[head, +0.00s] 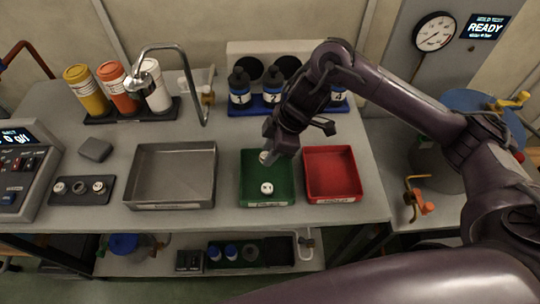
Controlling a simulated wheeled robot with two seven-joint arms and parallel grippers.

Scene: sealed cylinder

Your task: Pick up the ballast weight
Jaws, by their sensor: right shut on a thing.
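My right gripper (271,155) reaches down over the back of the green tray (252,171). It is shut on a small white-topped piece (264,156), mostly hidden by the fingers; I cannot tell for sure that this is the ballast weight. A similar small white-topped piece (267,188) sits in the front of the green tray. A dark holder (70,199) at the left carries small round pieces, some white-topped. A flat grey block (95,149) lies behind that holder. My left gripper is not in view.
An empty grey tray (170,174) is left of the green tray and an empty red tray (332,172) is right of it. Behind stand a tap (170,50), capped bottles (239,90) and coloured canisters (88,90). Bare bench shows behind the grey tray.

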